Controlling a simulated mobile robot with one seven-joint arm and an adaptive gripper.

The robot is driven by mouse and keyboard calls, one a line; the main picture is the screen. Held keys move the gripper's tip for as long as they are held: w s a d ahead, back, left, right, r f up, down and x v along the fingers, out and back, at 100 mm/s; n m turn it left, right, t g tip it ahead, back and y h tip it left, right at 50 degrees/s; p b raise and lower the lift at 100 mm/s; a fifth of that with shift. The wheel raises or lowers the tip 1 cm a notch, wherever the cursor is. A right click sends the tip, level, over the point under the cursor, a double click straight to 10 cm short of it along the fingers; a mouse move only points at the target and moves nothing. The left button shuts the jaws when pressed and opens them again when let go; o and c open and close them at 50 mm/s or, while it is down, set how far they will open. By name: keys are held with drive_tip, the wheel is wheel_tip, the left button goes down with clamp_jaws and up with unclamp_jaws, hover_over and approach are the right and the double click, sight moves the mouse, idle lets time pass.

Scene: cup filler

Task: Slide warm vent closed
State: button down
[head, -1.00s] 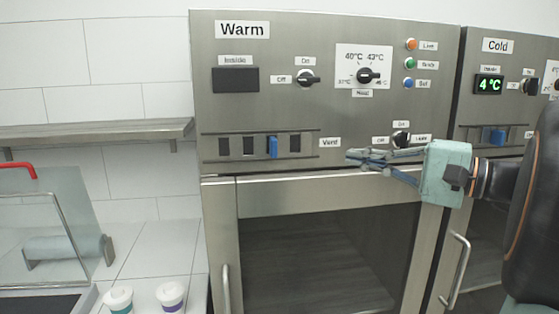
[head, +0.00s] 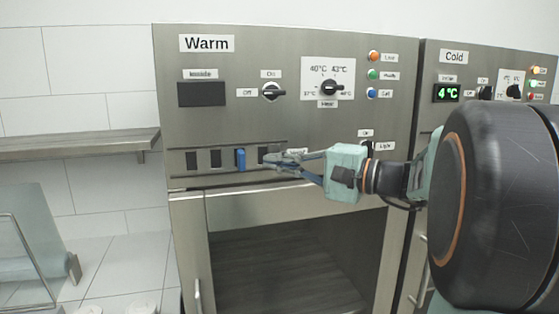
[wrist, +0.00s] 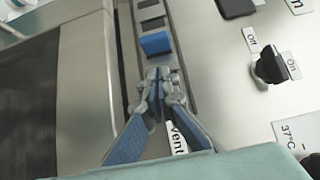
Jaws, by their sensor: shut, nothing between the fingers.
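The warm vent is a horizontal slotted strip (head: 216,174) low on the Warm cabinet's front panel, with several dark openings. Its blue slider tab (head: 240,160) stands right of the middle of the strip, with two dark openings to its left. My gripper (head: 268,159) is shut and empty at the right end of the strip, just right of the blue tab. In the wrist view the blue tab (wrist: 155,43) lies straight ahead of the closed fingertips (wrist: 158,75), with a small gap between. The rightmost opening and the Vent label are partly hidden by the fingers.
Above the vent are a heat knob (head: 330,88), an on/off knob (head: 272,92) and coloured buttons (head: 373,74). The cabinet door handle (head: 198,296) is below. The Cold cabinet (head: 455,57) stands to the right, partly hidden by my arm. A shelf (head: 80,144) is at left.

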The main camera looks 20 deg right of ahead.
sight(241, 164)
drive_tip(key=a, duration=0.3)
drive_tip(key=shift+s+a, duration=0.1)
drive_tip(key=shift+a, duration=0.05)
drive_tip(key=shift+a+b, duration=0.35)
drive_tip(key=shift+a, duration=0.15)
drive_tip(key=shift+s+a+b, duration=0.1)
drive_tip(key=shift+a+b, duration=0.5)
drive_tip(key=shift+a, duration=0.45)
